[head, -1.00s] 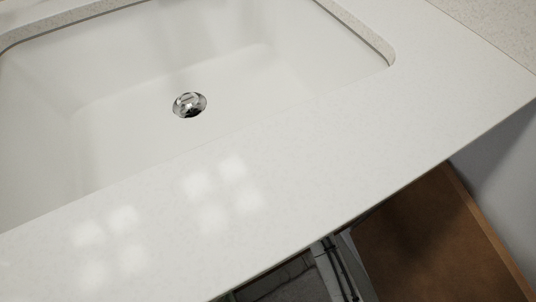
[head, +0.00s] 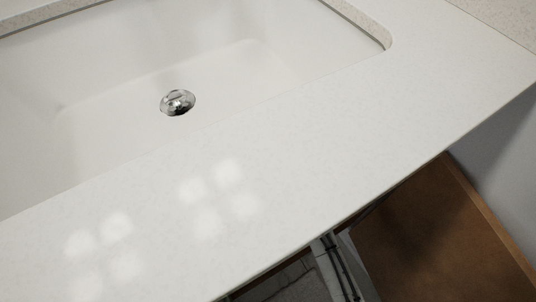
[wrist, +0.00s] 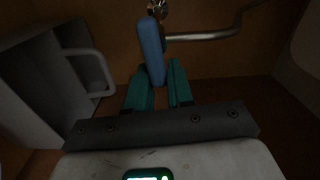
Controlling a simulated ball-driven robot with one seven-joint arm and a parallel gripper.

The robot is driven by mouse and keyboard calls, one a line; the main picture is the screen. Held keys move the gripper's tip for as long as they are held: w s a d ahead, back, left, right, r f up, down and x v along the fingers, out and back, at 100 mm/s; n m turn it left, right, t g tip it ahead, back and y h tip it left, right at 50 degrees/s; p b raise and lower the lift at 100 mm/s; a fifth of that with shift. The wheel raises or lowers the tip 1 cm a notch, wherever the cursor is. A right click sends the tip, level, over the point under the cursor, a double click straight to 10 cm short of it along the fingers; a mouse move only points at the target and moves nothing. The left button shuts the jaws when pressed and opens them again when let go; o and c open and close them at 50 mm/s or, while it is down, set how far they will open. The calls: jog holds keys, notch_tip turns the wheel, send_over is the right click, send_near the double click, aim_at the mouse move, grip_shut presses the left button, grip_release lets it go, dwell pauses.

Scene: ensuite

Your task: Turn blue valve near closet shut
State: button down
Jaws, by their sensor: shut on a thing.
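The blue valve handle (wrist: 151,50) is a long flat lever in the wrist view. It stands close to upright in the picture, below a shiny metal fitting (wrist: 157,9). My gripper (wrist: 160,76) has two teal fingers, and the lower end of the blue handle lies between them. The fingers are shut on it. The exact contact is dim and partly hidden by the handle. The valve is not visible in the head view, where the countertop covers most of the space below.
A metal pipe (wrist: 205,35) runs right from the fitting. A grey box-like thing with a light handle (wrist: 97,72) stands at left. The head view shows a white countertop (head: 300,165), a sink with a drain (head: 177,102) and a brown cabinet panel (head: 430,235).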

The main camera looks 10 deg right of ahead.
jog(key=shift+d+f+m, duration=0.1)
jog(key=shift+f+m, duration=0.1)
jog(key=shift+m, duration=0.3)
jog(key=c, duration=1.1)
grip_release()
jog(key=b+v, duration=0.1)
jog(key=v, duration=0.9)
jog(key=shift+s+d+b, duration=0.1)
jog(key=shift+s+b, duration=0.2)
jog(key=shift+s, duration=0.1)
